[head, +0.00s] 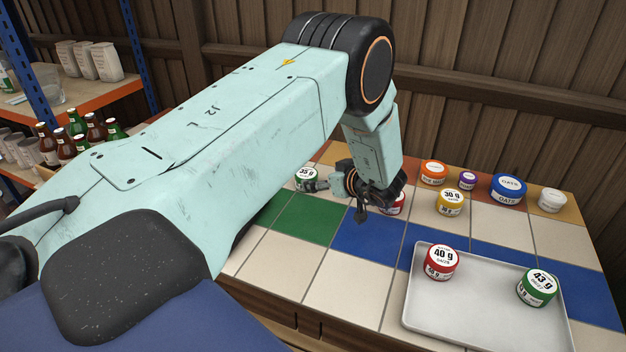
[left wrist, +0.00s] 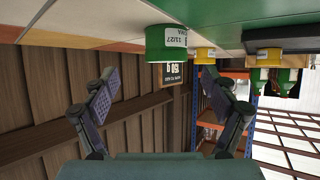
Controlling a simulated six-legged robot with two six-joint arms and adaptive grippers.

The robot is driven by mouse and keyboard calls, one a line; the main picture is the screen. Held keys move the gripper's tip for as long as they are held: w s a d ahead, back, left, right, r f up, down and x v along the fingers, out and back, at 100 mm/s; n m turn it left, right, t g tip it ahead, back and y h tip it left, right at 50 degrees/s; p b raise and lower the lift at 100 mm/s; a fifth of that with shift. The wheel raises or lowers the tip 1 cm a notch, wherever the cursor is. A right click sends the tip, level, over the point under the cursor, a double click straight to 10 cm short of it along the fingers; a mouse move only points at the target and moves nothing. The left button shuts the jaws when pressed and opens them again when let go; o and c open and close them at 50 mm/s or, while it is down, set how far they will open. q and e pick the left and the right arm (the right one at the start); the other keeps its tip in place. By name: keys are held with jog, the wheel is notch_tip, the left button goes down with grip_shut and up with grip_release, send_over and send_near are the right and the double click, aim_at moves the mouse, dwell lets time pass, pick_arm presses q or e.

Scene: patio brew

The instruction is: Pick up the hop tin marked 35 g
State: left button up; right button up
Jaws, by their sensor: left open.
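The hop tin marked 35 g (head: 306,175) is a small green tin with a white lid label, standing near the back left of the tiled table. My left gripper (head: 336,199) is open just to its right, with one finger at or in front of the tin; contact cannot be told. In the left wrist view, which looks upside down, a green tin (left wrist: 166,43) with a white label stands ahead of the two spread fingers (left wrist: 157,78), with nothing between them. Its weight mark does not show there. My right gripper is not in view.
A red tin (head: 393,208) is partly hidden behind my gripper. A yellow 30 g tin (head: 451,202), an orange tin (head: 434,172) and a blue oats tin (head: 508,190) stand right. A tray (head: 480,318) holds a red 40 g tin (head: 441,262) and a green 43 g tin (head: 537,287).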

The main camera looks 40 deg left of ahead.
aim_at(310, 177)
pick_arm(q)
jog(key=x, duration=0.4)
jog(key=s+b+x, duration=0.1)
jog(key=x, duration=0.1)
jog(key=shift+a, duration=0.45)
jog(key=shift+w+a+f, duration=0.4)
jog(key=shift+a, duration=0.1)
jog(key=shift+s+r, duration=0.15)
jog(key=c, duration=1.2)
